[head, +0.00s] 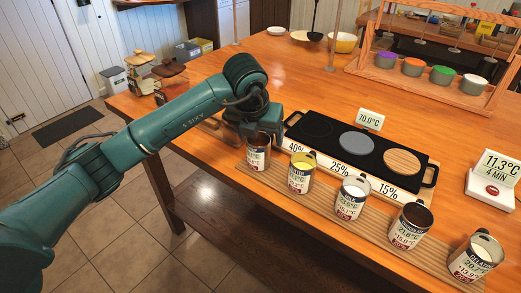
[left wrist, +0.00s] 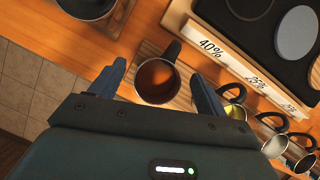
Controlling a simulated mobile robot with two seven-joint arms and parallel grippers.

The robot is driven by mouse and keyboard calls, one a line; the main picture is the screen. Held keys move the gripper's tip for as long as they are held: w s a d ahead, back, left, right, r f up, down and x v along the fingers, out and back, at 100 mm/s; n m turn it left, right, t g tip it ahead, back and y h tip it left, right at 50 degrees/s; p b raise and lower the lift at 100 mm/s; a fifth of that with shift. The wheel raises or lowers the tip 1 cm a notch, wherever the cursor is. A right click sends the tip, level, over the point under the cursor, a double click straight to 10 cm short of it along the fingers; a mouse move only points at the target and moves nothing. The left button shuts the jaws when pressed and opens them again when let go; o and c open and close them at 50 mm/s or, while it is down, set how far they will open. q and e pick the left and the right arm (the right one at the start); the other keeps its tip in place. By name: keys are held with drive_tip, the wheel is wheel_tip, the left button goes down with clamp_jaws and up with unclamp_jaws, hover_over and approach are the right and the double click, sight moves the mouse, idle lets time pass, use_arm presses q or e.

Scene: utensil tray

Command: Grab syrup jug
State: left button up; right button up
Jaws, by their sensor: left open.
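The jug at the left end of the row (head: 258,158), taken as the syrup jug, is a metal cup with a printed label too small to read. In the left wrist view the same jug (left wrist: 156,82) holds amber-brown liquid, and its dark handle points up and right. My left gripper (head: 254,132) is over and behind this jug in the head view. In the left wrist view my open left gripper (left wrist: 158,76) has one finger on each side of the jug, with a gap visible on both sides. My right gripper is not in view.
More labelled jugs stand to the right on a slatted wooden board: yellow (head: 300,173), white (head: 350,198), dark brown (head: 410,228) and pale (head: 474,258). A black hot plate (head: 318,128) lies behind. A dark pot (left wrist: 88,8) is near the left finger.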

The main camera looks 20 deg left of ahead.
sight(260, 144)
use_arm(q)
drive_tip(key=x, duration=0.1)
drive_tip(key=p+x, duration=0.1)
drive_tip(key=x, duration=0.1)
drive_tip(key=shift+s+a+f, duration=0.1)
drive_tip(key=shift+s+f, duration=0.15)
drive_tip(key=shift+f, duration=0.2)
drive_tip(key=shift+w+f, duration=0.25)
drive_tip(key=shift+f, duration=0.3)
drive_tip(key=shift+c, duration=0.6)
drive_tip(key=shift+r, duration=0.1)
drive_tip(key=c, duration=1.1)
